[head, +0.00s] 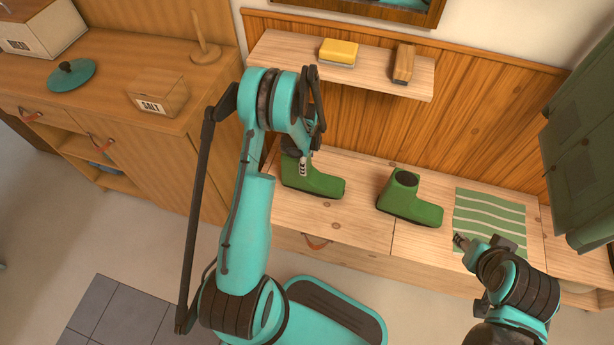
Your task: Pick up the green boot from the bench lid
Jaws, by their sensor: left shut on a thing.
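Two green boots are on the wooden bench lid (362,222). The left boot (318,182) has its toe pointing right, and my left gripper (303,168) is shut on its upper part. My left arm partly hides that boot's shaft. Whether its sole is touching the lid I cannot tell. The other green boot (410,200) stands upright to the right, with its dark opening facing up and nothing touching it. My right gripper (462,242) is at the lid's right part, by the striped cloth, apart from both boots. Its fingers are too small to read.
A green-and-white striped cloth (489,215) lies on the lid at right. A shelf (375,80) above holds a yellow sponge-like block (339,52) and a brown brush (404,64). A cabinet (150,60) stands left, with a salt box (158,97). Green cloth (580,140) hangs far right.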

